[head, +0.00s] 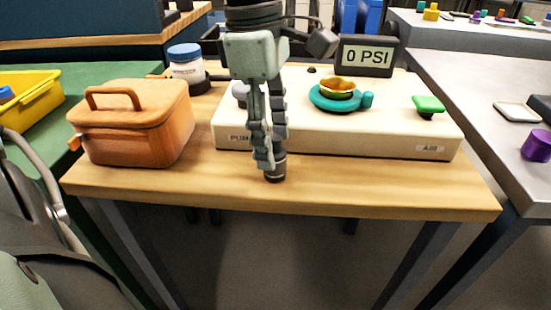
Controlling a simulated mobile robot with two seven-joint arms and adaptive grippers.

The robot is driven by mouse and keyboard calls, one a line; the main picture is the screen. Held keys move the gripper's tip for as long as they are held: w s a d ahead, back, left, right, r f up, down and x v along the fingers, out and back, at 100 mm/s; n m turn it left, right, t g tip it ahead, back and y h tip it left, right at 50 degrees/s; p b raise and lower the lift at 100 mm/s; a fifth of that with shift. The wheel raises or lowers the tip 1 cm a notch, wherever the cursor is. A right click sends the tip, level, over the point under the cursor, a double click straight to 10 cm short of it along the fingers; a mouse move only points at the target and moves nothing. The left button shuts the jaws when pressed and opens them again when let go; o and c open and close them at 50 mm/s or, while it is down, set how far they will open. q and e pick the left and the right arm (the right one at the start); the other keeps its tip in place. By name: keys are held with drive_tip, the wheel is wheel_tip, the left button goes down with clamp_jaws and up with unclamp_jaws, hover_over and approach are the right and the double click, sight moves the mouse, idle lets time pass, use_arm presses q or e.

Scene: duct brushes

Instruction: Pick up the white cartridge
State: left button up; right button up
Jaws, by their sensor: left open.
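No thing in view is plainly a white cartridge. A white jar (186,68) with a blue lid and a label stands at the back left of the wooden table. A small whitish rounded part (240,92) shows beside my gripper on the pump box, mostly hidden. My left gripper (267,150) hangs down from the top centre, open, in front of the box. A short dark cylinder (275,170) shows at its fingertips, near the table's front; I cannot tell whether they touch. My right gripper is not in view.
The cream pump box (390,141) carries a teal ring (335,100) with a gold bowl, a green knob (428,105) and a "0 PSI" display (367,57). An orange lidded box (138,130) stands at the left.

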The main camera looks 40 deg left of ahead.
use_arm(q)
wheel_tip(320, 180, down, 2)
drive_tip(key=shift+w+d, duration=0.1)
drive_tip(key=c, duration=1.3)
drive_tip(key=shift+o, duration=0.2)
